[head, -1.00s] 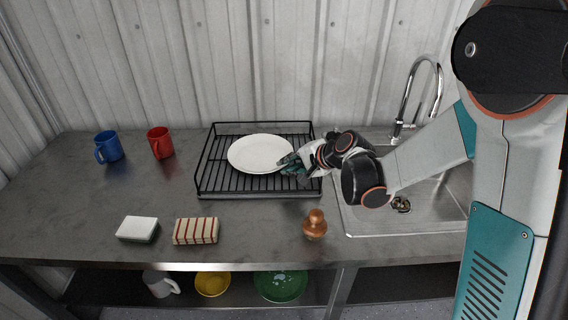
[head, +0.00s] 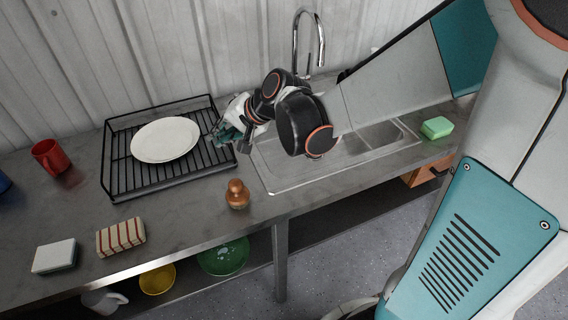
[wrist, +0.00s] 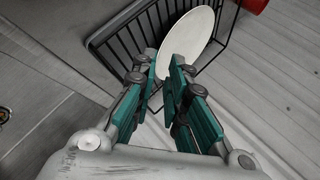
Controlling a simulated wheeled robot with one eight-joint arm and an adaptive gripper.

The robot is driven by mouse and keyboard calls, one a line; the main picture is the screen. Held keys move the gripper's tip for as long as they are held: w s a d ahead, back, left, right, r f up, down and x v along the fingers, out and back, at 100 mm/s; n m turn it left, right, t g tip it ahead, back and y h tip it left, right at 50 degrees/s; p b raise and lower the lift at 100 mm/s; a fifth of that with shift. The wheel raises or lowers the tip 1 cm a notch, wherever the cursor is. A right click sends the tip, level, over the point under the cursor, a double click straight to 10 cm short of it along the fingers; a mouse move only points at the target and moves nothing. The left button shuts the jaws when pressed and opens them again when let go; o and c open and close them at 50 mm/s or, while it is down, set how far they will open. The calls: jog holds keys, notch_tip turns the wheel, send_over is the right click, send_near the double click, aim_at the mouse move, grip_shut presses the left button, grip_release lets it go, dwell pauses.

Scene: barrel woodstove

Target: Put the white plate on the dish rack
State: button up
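The white plate (head: 165,139) lies nearly flat on the black wire dish rack (head: 122,185). In the wrist view the plate (wrist: 188,42) shows just beyond my fingertips, with the rack's wires (wrist: 108,28) around it. My gripper (head: 222,133) is at the right side of the rack, apart from the plate in the head view. In the wrist view my gripper (wrist: 162,68) has its two teal fingers spread with a gap and nothing held between them.
A sink (head: 300,165) with a tall faucet (head: 318,40) is right of the rack. A wooden pepper mill (head: 237,195), a striped sponge (head: 120,237) and a white sponge (head: 54,256) stand near the front edge. A red mug (head: 48,157) is left. Bowls sit on the shelf below.

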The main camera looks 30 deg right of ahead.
jog(key=s+d+r+n+h, duration=0.2)
jog(key=s+d+n+h, duration=0.1)
jog(key=s, duration=0.8)
jog(key=s+d+r+n+h, duration=0.2)
jog(key=s+d+n+h, duration=0.1)
jog(key=s, duration=0.8)
jog(key=shift+d+r+n, duration=0.2)
jog(key=shift+d+n, duration=0.7)
jog(key=shift+d, duration=0.3)
